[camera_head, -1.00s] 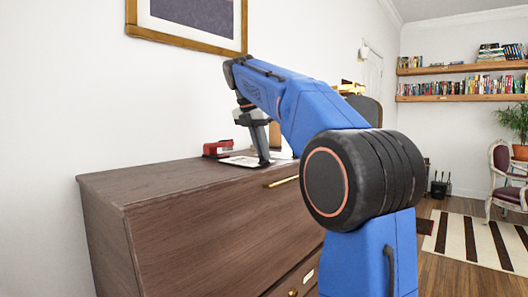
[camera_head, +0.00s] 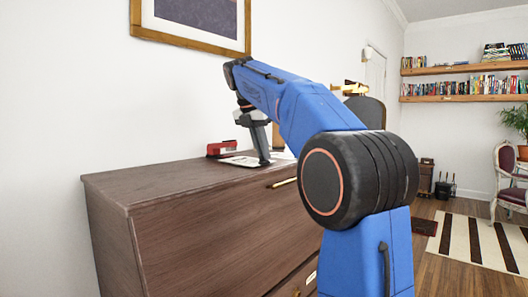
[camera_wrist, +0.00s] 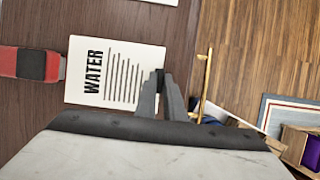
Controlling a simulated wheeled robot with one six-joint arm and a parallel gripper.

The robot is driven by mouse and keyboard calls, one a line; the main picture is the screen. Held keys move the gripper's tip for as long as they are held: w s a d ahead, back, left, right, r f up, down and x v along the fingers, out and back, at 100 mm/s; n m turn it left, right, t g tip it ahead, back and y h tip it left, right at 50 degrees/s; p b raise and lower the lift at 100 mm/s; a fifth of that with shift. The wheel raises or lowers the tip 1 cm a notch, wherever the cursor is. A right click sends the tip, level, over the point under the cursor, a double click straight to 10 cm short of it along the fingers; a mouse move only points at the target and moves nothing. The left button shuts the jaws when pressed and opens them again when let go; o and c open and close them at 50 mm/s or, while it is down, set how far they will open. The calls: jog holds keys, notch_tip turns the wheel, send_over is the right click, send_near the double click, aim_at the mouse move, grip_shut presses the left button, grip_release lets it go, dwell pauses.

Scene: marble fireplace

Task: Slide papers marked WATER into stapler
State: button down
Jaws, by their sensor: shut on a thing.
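The white papers marked WATER (camera_wrist: 92,90) lie on the dark wooden cabinet top, with the printed word toward the left in the wrist view. They also show in the head view (camera_head: 238,161). My gripper (camera_wrist: 161,80) is shut on the papers' right edge, near the cabinet's front edge. In the head view my gripper (camera_head: 264,162) reaches down to the cabinet top. The red and black stapler (camera_wrist: 32,64) lies left of the papers, its end close to their left edge. It also shows in the head view (camera_head: 220,149). Whether it touches the papers I cannot tell.
The cabinet top (camera_head: 150,180) is clear at the left. Another white paper (camera_wrist: 160,1) shows at the top of the wrist view. A brass rail (camera_wrist: 205,85) runs along the cabinet's front. A framed picture (camera_head: 240,45) hangs on the wall above.

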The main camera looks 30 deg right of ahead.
jog(key=shift+w+a, duration=0.15)
jog(key=shift+w, duration=0.25)
dwell(0.4)
jog(key=shift+f, duration=0.2)
dwell(0.7)
jog(key=c, duration=1.8)
grip_release()
jog(key=shift+o, duration=0.2)
notch_tip(320, 180, up, 8)
jog(key=shift+s, duration=0.1)
